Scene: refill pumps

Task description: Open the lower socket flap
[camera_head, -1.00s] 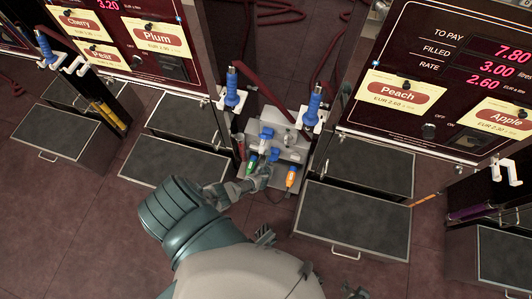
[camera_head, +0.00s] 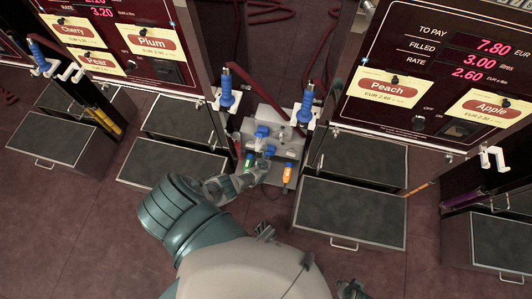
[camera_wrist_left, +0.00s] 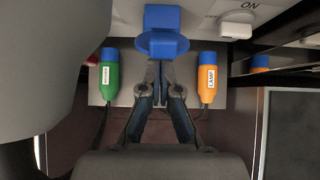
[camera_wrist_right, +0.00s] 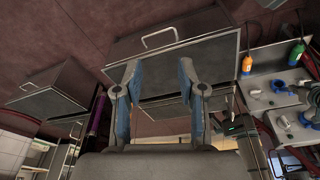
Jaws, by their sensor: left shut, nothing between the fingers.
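A grey socket unit (camera_head: 287,138) stands low between two pumps, with blue flaps on its front. The lower blue flap (camera_wrist_left: 162,43) is just ahead of my left gripper in the left wrist view. My left gripper (camera_wrist_left: 160,68) is shut and empty, its fingertips at or just under the flap's lower edge; I cannot tell if they touch. It also shows in the head view (camera_head: 262,165), partly covering the lower flap. A green plug (camera_wrist_left: 109,76) and an orange plug (camera_wrist_left: 207,80) flank it. My right gripper (camera_wrist_right: 160,68) is open and empty, away from the unit.
Blue-handled nozzles (camera_head: 226,92) hang on both sides of the socket unit. Dark metal boxes with handles (camera_head: 350,212) stand on the floor before the pumps. A red hose (camera_head: 262,90) runs behind the unit. The tiled floor (camera_head: 50,230) in front is clear.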

